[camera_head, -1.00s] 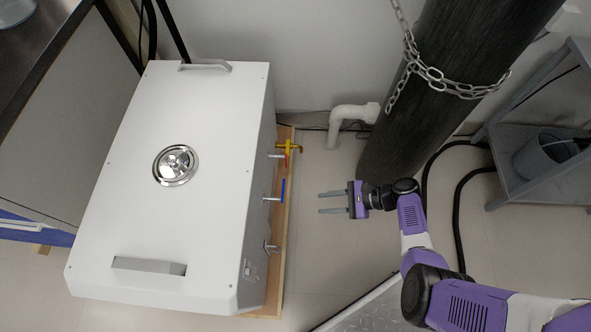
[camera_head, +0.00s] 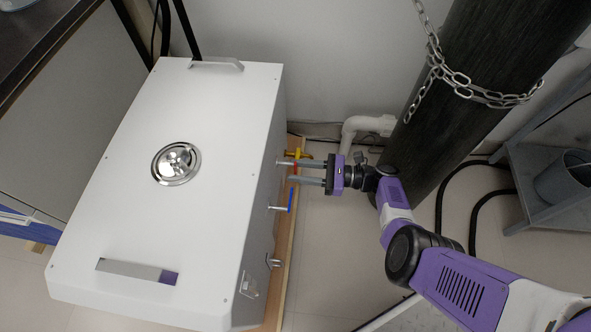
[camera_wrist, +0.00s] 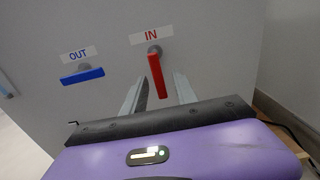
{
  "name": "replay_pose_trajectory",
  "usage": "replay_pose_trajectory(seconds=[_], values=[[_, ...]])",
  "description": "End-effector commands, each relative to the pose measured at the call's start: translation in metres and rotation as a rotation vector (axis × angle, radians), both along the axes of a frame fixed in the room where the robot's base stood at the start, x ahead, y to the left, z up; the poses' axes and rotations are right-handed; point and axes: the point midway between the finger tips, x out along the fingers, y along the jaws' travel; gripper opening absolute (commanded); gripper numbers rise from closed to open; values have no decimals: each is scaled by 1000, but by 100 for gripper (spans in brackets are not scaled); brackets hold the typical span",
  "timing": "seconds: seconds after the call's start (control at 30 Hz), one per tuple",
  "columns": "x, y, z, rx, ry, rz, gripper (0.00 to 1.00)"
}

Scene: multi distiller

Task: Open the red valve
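The red valve is a red lever handle (camera_wrist: 157,76) under an "IN" label (camera_wrist: 151,37) on the white distiller's side (camera_wrist: 110,25). In the wrist view the handle hangs downward, slightly tilted, from a round grey stem. In the head view a bit of red (camera_head: 296,168) shows at the far end of the distiller's side, partly hidden by my gripper. My gripper (camera_head: 291,171) is open, its two grey fingers pointing at the distiller's side. In the wrist view the fingers (camera_wrist: 160,92) stand on either side of the handle, with gaps; contact is not visible.
A blue "OUT" handle (camera_wrist: 82,76) lies level to the left of the red one; it also shows in the head view (camera_head: 290,199). A yellow fitting (camera_head: 303,154) and white pipe (camera_head: 366,125) are behind my gripper. A chained dark cylinder (camera_head: 455,90) stands right.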

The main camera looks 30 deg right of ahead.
Motion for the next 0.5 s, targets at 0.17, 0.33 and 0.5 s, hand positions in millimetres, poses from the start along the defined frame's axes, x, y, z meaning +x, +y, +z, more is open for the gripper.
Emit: replay_pose_trajectory(seconds=[0.17,0.33,0.5], values=[[5,8,0,0,0,1,35],[5,8,0,0,0,0,35],[5,8,0,-1,1,0,13]])
